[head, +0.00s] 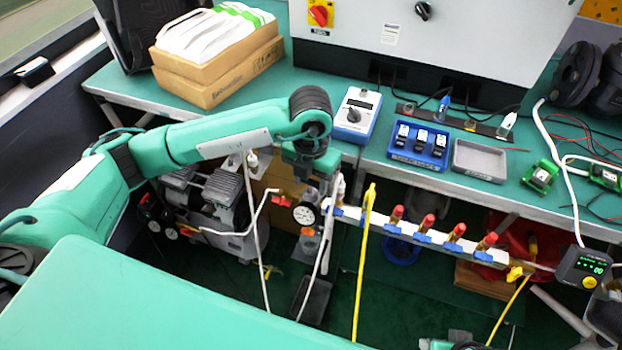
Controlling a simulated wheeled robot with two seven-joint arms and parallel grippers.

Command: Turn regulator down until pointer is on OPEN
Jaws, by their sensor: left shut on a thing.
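My left gripper (322,180) points down at the left end of the pipe row and is shut on the regulator's knob, which its fingers mostly hide. The regulator's round white gauge (304,214) shows just below the gripper; its needle is too small to read. At the right, the valve positioner (585,268) has a dark face with small green lit characters and a yellow round part below. I cannot make out a pointer or the word OPEN. A teal and dark piece at the bottom edge may be part of my right arm; no right fingertips can be told.
A white manifold pipe (400,229) with several red-topped blue valves runs rightward. Yellow and white hoses hang around it. A compressor (205,205) stands at left under the green bench (125,85). The bench holds a calibrator box (356,117), blue tray (420,143) and grey tray (479,160).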

